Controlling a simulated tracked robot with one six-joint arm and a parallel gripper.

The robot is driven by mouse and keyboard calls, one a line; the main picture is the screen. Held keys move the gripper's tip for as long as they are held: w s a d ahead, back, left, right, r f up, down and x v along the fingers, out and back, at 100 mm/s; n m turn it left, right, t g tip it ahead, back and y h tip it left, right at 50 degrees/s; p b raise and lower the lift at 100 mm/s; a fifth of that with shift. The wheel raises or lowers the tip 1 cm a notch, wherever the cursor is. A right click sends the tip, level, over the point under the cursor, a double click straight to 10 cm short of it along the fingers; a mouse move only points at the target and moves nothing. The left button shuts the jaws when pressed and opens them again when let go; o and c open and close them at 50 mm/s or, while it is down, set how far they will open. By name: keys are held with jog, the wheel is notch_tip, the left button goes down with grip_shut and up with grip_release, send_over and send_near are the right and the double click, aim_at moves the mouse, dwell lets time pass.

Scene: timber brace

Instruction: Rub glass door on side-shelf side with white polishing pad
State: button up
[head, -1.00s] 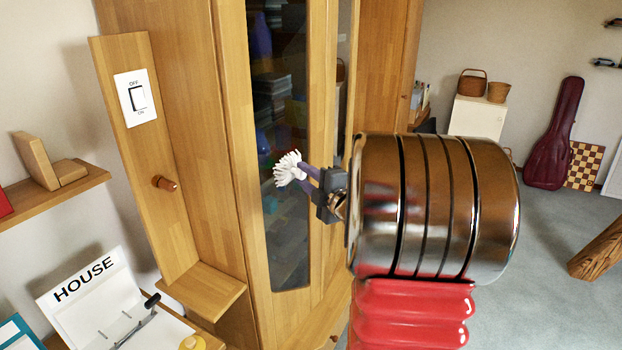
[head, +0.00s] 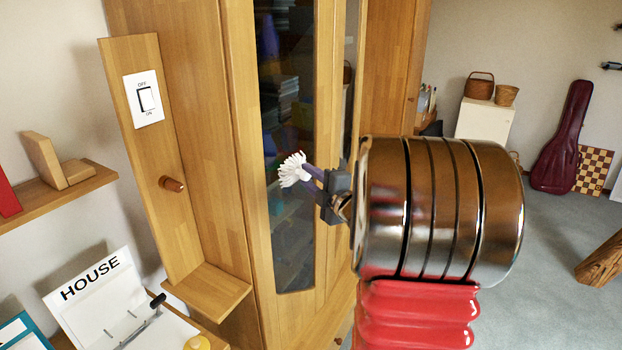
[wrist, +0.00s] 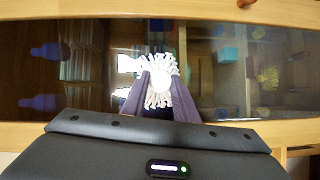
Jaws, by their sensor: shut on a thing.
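The white polishing pad (head: 294,170) is a fluffy tuft of white strands. My gripper (head: 313,176) is shut on it with purple-grey fingers; in the wrist view the pad (wrist: 158,82) sits between the fingertips (wrist: 158,90). The glass door (head: 287,110) on the side-shelf side is a tall dark pane in a wooden frame, and it fills the middle of the wrist view (wrist: 90,60). The pad is in front of the pane at about mid-height. I cannot tell whether it touches the glass. A second glass door (head: 349,80) stands to the right, partly hidden by my arm.
A side board with a switch (head: 144,98), a wooden peg (head: 173,184) and a small ledge (head: 207,292) stands left of the cabinet. A wall shelf (head: 60,195) and a HOUSE board (head: 95,290) are further left. A timber beam (head: 603,252) lies at the right; grey floor is clear beside it.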

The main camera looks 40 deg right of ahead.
jog(key=shift+w+a, duration=0.15)
jog(key=shift+w, duration=0.45)
dwell(0.3)
jog(key=d, duration=0.4)
jog(key=shift+w, duration=0.3)
jog(key=shift+w, duration=0.15)
dwell(0.5)
jog(key=shift+a, duration=0.1)
jog(key=shift+s+a, duration=0.3)
jog(key=shift+a, duration=0.65)
jog(key=shift+s+a, duration=0.25)
jog(key=shift+a, duration=0.7)
